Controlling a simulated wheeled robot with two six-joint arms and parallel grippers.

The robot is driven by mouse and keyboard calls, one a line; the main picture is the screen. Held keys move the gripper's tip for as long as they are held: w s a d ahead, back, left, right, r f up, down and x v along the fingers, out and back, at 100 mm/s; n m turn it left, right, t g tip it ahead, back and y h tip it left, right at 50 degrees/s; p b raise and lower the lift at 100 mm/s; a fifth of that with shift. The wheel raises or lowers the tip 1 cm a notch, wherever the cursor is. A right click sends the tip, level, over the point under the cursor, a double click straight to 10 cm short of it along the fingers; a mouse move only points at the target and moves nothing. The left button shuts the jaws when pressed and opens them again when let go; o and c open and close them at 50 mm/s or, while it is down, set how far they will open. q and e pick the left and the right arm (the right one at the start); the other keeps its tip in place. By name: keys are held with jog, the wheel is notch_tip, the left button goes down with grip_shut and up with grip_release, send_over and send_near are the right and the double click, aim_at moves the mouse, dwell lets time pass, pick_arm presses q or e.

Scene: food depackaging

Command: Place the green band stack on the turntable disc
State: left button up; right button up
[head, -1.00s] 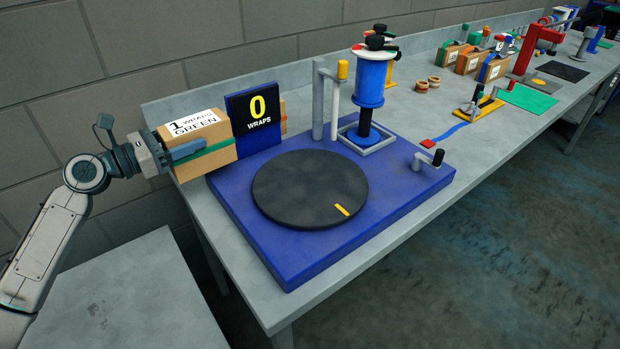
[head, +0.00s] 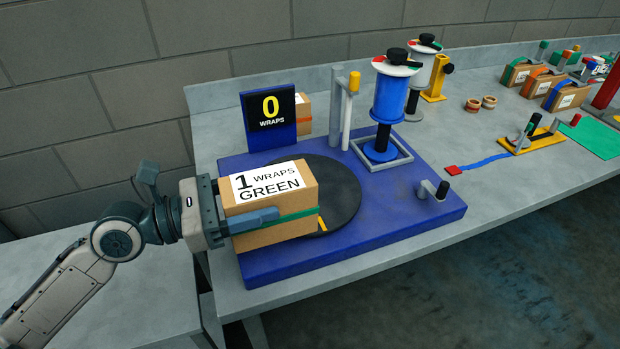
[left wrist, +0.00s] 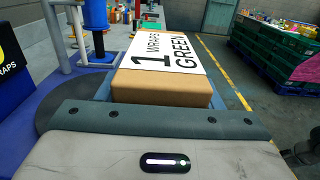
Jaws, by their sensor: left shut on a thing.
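The green band stack is a brown cardboard box (head: 268,203) labelled "1 WRAPS GREEN" with a green band along its side. My left gripper (head: 250,222) is shut on it and holds it level over the front left of the turntable. The box also shows ahead of the gripper in the left wrist view (left wrist: 160,85). The black turntable disc (head: 340,195), with a yellow mark, sits on a blue base (head: 400,222). The box hides part of the disc. I cannot tell whether the box touches the disc.
A "0 WRAPS" sign (head: 269,117) stands behind the disc, with another box (head: 304,115) beside it. A grey post (head: 340,110), a blue film roll (head: 389,97) and a crank (head: 432,190) stand around the disc. Several banded boxes stand farther right.

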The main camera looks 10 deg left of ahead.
pick_arm(q)
jog(key=w, duration=0.3)
jog(key=w+f+p, duration=0.1)
jog(key=w, duration=0.3)
jog(key=w+d+f+p, duration=0.1)
jog(key=w+f, duration=0.1)
jog(key=w, duration=0.2)
jog(key=w+f, duration=0.1)
jog(key=w, duration=0.3)
jog(key=shift+w+d+f+p, duration=0.15)
jog(key=shift+w+f+p, duration=0.2)
jog(key=shift+p, duration=0.05)
jog(key=shift+f, duration=0.15)
pick_arm(e)
jog(key=r, duration=0.1)
jog(key=a, duration=0.1)
jog(key=a+r, duration=0.1)
jog(key=shift+s+r, duration=0.25)
jog(key=shift+r, duration=0.05)
pick_arm(q)
jog(key=o, duration=1.2)
jog(key=shift+f, duration=0.15)
jog(key=shift+o, duration=0.2)
pick_arm(e)
jog(key=shift+d, duration=0.3)
jog(key=shift+d, duration=0.15)
